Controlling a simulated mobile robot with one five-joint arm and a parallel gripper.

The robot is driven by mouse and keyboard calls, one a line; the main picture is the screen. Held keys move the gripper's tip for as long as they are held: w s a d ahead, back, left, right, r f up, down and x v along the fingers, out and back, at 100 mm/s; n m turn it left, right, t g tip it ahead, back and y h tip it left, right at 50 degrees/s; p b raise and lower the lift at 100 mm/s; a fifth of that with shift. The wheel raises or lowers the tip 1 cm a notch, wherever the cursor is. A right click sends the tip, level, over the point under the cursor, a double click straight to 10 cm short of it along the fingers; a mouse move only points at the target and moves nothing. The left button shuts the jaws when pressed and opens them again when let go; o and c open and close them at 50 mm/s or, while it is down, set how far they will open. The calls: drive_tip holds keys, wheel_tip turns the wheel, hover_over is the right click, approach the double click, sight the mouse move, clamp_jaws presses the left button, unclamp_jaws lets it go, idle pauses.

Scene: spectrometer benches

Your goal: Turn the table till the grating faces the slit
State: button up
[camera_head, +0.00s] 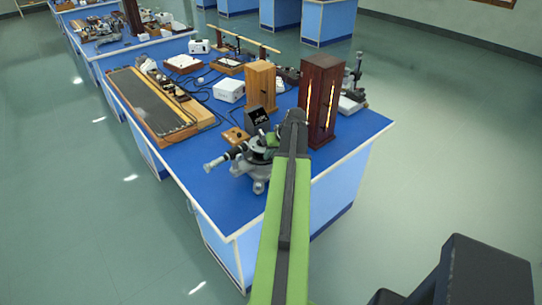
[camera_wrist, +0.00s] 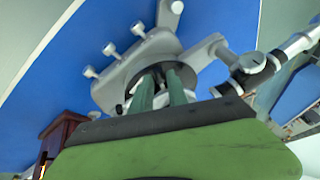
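The spectrometer (camera_head: 258,168) stands near the front corner of the blue bench, with a grey base and dark telescope tubes. In the wrist view its grey body (camera_wrist: 130,68) and a tube (camera_wrist: 250,68) show close up. My gripper (camera_wrist: 161,76) has its two green fingers down at the round, dark-centred table (camera_wrist: 124,90) of the instrument. A narrow gap shows between the fingers. I cannot tell whether they grip anything there. I cannot make out the grating or the slit.
A dark wooden lamp housing (camera_head: 320,100) with glowing slots stands just behind my arm. A lighter wooden box (camera_head: 262,82), a small black box (camera_head: 257,118) and a white box (camera_head: 229,90) stand behind the spectrometer. A long wooden board (camera_head: 150,105) lies left. Floor in front is clear.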

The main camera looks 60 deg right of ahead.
clamp_jaws()
idle(1.1)
